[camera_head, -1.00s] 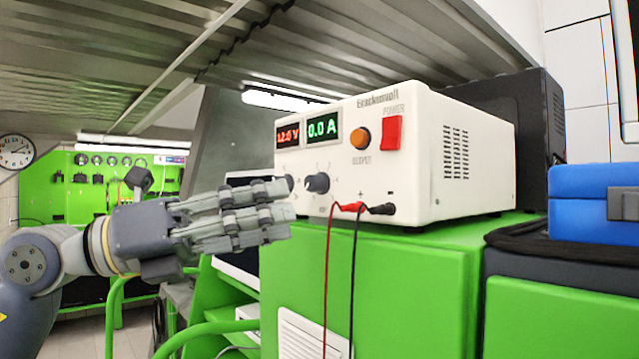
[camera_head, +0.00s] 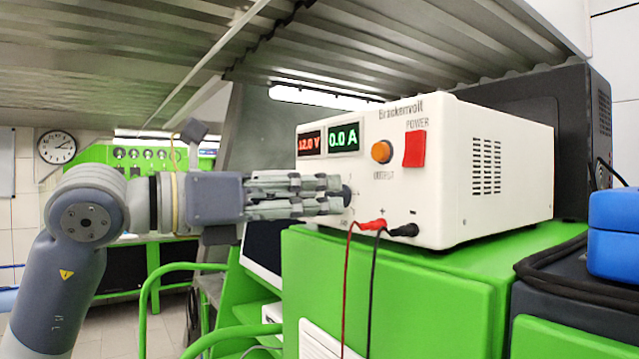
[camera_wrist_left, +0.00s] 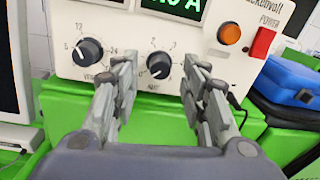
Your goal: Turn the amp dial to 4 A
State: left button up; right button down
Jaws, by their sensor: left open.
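The white power supply (camera_head: 455,180) stands on a green cabinet, its displays reading 12.0 V and 0.0 A (camera_head: 344,139). In the left wrist view the amp dial (camera_wrist_left: 159,65) is a dark knob with a white pointer line, which points to the lower left near 0. My left gripper (camera_head: 338,194) is in front of the panel. Its open fingers (camera_wrist_left: 163,78) lie on either side of the amp dial in the wrist view; I cannot tell whether they touch it. In the head view the fingers hide most of the dial. My right gripper is not in view.
The volt dial (camera_wrist_left: 88,50) sits close to the left finger. A red plug (camera_head: 370,225) and a black plug (camera_head: 404,230) with hanging leads are below and right of the dial. The orange output button (camera_head: 381,151) and red power switch (camera_head: 414,149) are above.

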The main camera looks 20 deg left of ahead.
pick_arm(q)
jog(key=shift+w+d, duration=0.45)
jog(key=shift+w, duration=0.1)
grip_shut()
jog(key=shift+m, duration=0.3)
